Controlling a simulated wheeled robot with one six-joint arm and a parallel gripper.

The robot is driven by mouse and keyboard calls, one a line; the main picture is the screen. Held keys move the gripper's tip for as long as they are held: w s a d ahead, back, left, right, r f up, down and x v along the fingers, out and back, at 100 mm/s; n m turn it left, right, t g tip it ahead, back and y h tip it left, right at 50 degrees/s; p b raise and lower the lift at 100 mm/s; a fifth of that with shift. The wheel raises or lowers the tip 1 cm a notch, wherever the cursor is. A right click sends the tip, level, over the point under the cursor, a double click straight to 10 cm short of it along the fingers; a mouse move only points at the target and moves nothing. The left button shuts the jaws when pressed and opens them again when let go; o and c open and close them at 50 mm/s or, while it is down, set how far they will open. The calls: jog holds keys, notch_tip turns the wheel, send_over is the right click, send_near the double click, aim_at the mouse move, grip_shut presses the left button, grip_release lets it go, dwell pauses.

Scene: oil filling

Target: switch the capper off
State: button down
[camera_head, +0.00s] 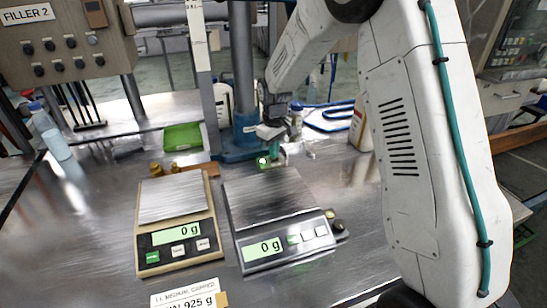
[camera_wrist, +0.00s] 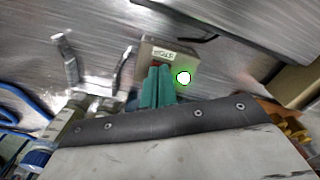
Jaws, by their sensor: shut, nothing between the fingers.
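In the head view the lit lamp (camera_head: 262,160) shows just left of my gripper (camera_head: 273,154), behind the right scale. The box is mostly hidden there.
Two scales, the left one (camera_head: 170,200) and the right one (camera_head: 266,204), both read 0 g. A blue column base (camera_head: 232,152) and a green tray (camera_head: 183,137) stand behind. Bottles (camera_head: 296,118) and blue tubing are near my arm. Metal brackets (camera_wrist: 68,60) lie left of the box.

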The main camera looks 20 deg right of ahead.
jog(key=shift+f, duration=0.25)
jog(key=shift+r, duration=3.5)
jog(key=s+d+r+m, duration=0.1)
jog(key=s+r, duration=0.4)
jog(key=s, duration=0.8)
jog(key=s+d+r+m+t, duration=0.1)
jog(key=s+r+m, duration=0.2)
jog(key=s, duration=1)
jog(key=s+d+r+m, duration=0.1)
jog(key=s+r, duration=0.6)
jog(key=s, duration=0.7)
jog(key=shift+m, duration=0.5)
jog(key=shift+f, duration=0.15)
